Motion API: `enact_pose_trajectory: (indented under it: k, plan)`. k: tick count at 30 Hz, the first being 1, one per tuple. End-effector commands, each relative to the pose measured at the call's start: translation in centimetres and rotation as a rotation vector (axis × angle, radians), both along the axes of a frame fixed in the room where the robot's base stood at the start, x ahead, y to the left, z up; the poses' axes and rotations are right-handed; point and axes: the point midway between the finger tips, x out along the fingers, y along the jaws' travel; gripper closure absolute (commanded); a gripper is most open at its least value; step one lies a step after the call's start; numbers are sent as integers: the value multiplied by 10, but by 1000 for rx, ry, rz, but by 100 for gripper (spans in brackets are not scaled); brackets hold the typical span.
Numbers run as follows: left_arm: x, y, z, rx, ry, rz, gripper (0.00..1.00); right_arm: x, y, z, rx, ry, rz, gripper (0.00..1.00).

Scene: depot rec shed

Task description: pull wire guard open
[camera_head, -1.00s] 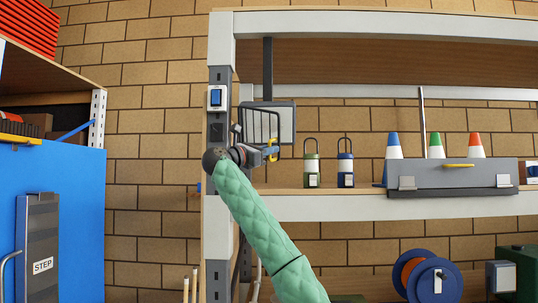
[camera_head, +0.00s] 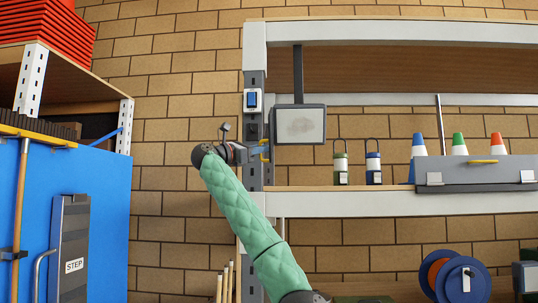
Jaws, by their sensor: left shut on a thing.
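The grey-framed panel (camera_head: 300,125) hangs under the shelf beam on a dark post, and its pale face is uncovered. My left gripper (camera_head: 258,152) is in front of the shelf's left upright, left of the panel and a little below it. It is shut on the yellow handle (camera_head: 265,153) of the wire guard. The guard's black wires do not show clearly; they seem turned nearly edge-on or lost against the dark upright. My right gripper is out of view.
A blue switch (camera_head: 252,99) is on the upright above my gripper. Cones (camera_head: 419,145) stand behind a grey bin (camera_head: 476,174). A blue cabinet (camera_head: 105,220) is at left; brick wall lies between.

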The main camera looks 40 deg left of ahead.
Motion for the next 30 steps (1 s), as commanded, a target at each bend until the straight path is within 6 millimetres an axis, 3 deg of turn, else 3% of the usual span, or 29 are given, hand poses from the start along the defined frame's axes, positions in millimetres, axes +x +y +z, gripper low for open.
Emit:
enact_pose_trajectory:
  k: [7,21,22,24,30]
  plan:
    - [-5,10,5,19,11,-55,100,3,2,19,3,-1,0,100]
    - [-5,11,5,25,15,-66,100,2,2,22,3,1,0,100]
    - [-5,10,5,25,14,-66,84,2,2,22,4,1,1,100]
    - [-5,11,5,25,15,-66,70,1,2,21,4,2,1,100]
    - [-5,11,2,25,18,-67,70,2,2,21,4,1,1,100]
